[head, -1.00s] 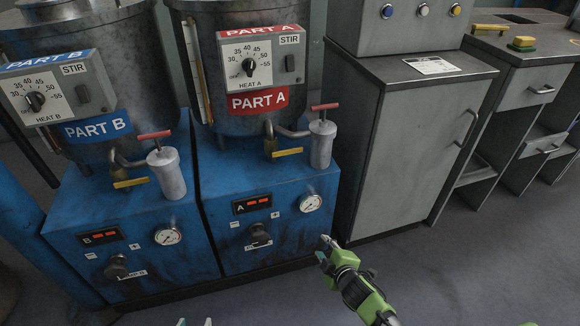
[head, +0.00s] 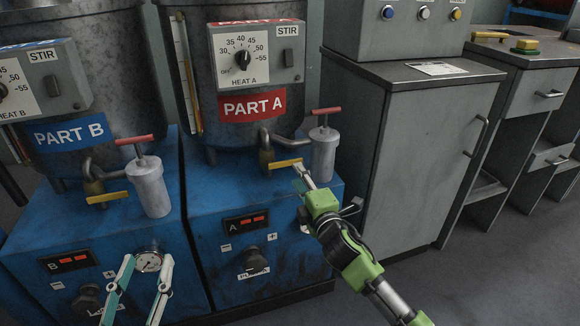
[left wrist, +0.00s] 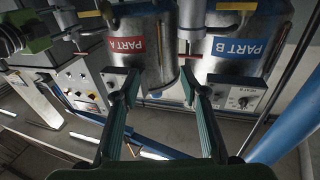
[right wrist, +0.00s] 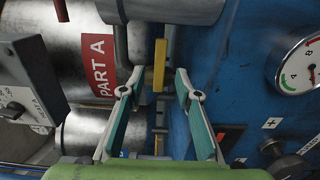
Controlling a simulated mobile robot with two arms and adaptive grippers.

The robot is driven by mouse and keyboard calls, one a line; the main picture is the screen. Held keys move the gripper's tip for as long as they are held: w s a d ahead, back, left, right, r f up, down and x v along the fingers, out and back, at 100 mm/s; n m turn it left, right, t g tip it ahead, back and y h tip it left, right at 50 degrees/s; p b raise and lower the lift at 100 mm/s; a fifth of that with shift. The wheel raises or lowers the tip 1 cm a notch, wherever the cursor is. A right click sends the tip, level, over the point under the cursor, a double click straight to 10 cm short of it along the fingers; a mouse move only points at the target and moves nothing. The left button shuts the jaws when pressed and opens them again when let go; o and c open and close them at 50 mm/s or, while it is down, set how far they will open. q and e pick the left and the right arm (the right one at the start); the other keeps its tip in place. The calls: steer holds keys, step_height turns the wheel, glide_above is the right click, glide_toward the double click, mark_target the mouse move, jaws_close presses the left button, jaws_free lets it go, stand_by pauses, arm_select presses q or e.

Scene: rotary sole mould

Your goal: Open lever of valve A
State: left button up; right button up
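The yellow lever of valve A (head: 285,163) sits on the brass valve body (head: 266,158) under the PART A tank. My right gripper (head: 300,172) is at the lever's right end in the head view. In the right wrist view the lever (right wrist: 159,64) stands upright in the picture, in line with the gap between the open fingers (right wrist: 152,82); whether they touch it I cannot tell. My left gripper (head: 148,260) is open and empty in front of the Part B unit. Its spread fingers also show in the left wrist view (left wrist: 157,85).
A grey pump cylinder with a red T-handle (head: 325,140) stands close right of the lever. The PART A tank (head: 200,60) is behind it. The Part B valve has its own yellow lever (head: 107,197). A grey cabinet (head: 420,160) stands right of my right arm.

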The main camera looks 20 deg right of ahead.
mark_target(290, 164)
steer(key=w+b, duration=0.2)
steer(key=w, duration=0.5)
steer(key=shift+w+a, duration=0.15)
steer(key=shift+w, duration=0.1)
arm_select(q)
steer(key=s+r+t+h, duration=0.2)
steer(key=s+r+t, duration=0.2)
steer(key=r, duration=0.7)
steer(key=shift+d+t, duration=0.15)
steer(key=shift+t, duration=1.05)
arm_select(e)
steer(key=shift+w, duration=0.3)
arm_select(q)
steer(key=shift+s, duration=0.1)
arm_select(e)
jaws_close()
